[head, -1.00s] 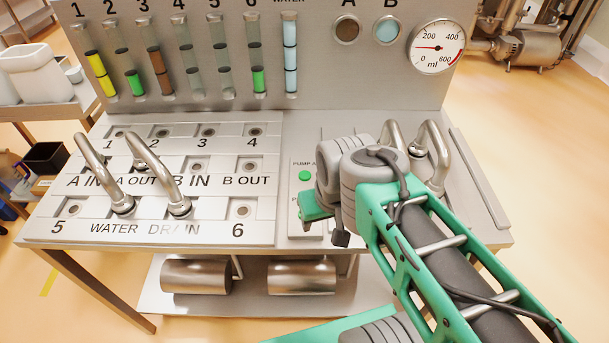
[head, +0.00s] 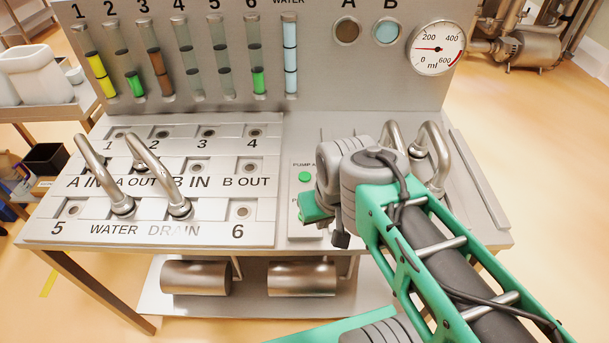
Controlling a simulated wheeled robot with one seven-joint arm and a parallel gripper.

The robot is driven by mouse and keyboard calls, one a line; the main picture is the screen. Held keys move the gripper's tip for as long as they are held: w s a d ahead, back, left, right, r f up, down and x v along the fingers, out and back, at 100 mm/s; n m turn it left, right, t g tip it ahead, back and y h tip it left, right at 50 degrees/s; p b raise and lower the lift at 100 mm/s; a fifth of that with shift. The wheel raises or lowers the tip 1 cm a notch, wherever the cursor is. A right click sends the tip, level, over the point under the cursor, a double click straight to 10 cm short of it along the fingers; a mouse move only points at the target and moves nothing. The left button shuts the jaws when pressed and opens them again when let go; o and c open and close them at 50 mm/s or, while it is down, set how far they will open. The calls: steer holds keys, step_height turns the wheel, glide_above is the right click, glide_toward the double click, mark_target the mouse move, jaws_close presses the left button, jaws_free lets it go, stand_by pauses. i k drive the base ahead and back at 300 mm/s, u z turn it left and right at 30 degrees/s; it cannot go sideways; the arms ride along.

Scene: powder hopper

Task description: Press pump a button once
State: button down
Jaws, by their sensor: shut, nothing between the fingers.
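The pump A button (head: 305,178) is a small round green button on the grey control panel, under a partly covered label "PUMP A". My gripper (head: 308,212) shows in the head view just below and to the right of the button. Its green part covers most of a second label beneath the pump A button. The fingertips are hard to make out, but the gripper appears shut and holds nothing. It looks apart from the green button. The arm hides the panel to the right.
Bent metal pipes (head: 158,175) stand on the numbered port plate at left, and more (head: 434,150) stand behind my arm at right. A back panel carries coloured level tubes (head: 290,55) and a round ml gauge (head: 437,47). Metal cylinders (head: 302,278) sit on the lower shelf.

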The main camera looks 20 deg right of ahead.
mark_target(303, 176)
steer(key=u, duration=0.5)
steer(key=k, duration=0.55)
steer(key=u, duration=0.9)
steer(key=i, duration=0.85)
steer(key=z, duration=0.75)
